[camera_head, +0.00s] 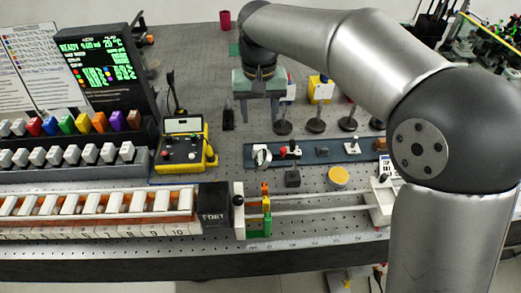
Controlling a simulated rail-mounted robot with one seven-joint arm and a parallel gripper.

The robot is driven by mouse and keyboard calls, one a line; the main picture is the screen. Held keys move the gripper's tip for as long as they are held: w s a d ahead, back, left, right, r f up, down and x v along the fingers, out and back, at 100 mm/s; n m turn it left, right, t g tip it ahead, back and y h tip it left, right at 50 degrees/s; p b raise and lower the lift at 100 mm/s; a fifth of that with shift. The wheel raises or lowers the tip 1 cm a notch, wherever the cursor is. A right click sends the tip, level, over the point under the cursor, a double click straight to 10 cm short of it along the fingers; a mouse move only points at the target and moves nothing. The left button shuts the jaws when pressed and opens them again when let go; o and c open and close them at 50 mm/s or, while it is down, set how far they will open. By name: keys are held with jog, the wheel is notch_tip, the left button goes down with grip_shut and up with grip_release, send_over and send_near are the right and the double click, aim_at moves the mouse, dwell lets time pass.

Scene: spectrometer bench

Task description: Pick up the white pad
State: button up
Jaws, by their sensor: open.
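My gripper (259,118) is at the upper middle, over the grey perforated bench, pointing down with its two fingers apart and nothing seen between them. No single thing is clearly the white pad at this size. A small white piece (352,147) sits on the right part of a dark blue strip (322,154), to the right of and nearer the camera than my gripper. A white round-faced piece (262,157) stands at the strip's left end. A round yellow-orange pad (338,176) lies in front of the strip.
Several round-based posts (316,125) stand behind the strip, near a yellow block (321,89). A yellow-black control box (181,147) is at left, beside a display (102,68). A numbered rack (100,212) and rails (315,205) run along the front. My arm covers the right.

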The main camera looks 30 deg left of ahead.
aim_at(260, 147)
notch_tip(260, 147, down, 13)
jog(key=shift+w+r+p, duration=0.1)
jog(key=shift+p, duration=0.65)
jog(key=shift+c, duration=0.3)
jog(key=c, duration=0.7)
